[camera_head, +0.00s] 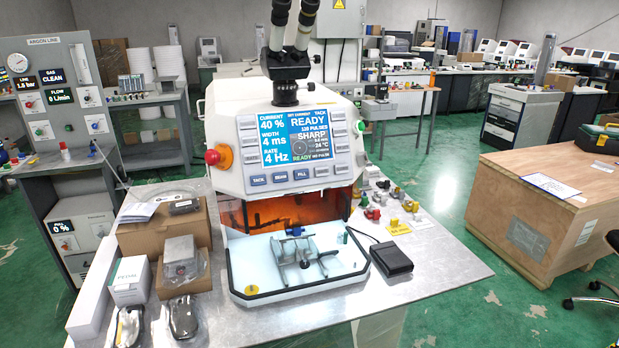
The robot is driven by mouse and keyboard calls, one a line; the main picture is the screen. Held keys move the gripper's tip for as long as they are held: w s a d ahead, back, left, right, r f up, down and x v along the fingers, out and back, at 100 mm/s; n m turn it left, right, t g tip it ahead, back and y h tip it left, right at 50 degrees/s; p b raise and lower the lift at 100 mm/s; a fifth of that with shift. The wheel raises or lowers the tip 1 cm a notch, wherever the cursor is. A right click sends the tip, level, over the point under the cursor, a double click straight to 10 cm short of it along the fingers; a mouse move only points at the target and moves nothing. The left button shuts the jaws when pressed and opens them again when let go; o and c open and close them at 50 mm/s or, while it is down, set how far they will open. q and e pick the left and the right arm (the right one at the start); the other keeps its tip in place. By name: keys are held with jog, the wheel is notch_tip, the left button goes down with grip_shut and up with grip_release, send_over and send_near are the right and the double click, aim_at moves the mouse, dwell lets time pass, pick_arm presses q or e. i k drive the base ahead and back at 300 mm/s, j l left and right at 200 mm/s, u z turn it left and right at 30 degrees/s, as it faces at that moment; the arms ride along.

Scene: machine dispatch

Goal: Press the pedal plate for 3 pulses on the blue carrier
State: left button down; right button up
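A black pedal-like box (391,258) lies on the metal table, just right of the white machine's front tray; it looks like the pedal plate. A cable runs from it toward the machine. A small blue part (294,231) sits at the back of a metal fixture (304,255) in the tray; it may be the blue carrier, but it is too small to be sure. The machine's screen (286,138) reads READY, 40 %, 4 ms and 4 Hz. Neither of my grippers is in view.
Left of the machine are cardboard boxes (165,228), a grey unit (180,258) in clear wrap and a white box (130,281). Several small parts and a yellow block (398,226) lie at right. The table's right front (435,275) is clear. A wooden crate (550,210) stands beyond.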

aim_at(393, 257)
jog(key=i+j+z, duration=0.3)
jog(key=i+j, duration=0.75)
jog(key=j, duration=0.15)
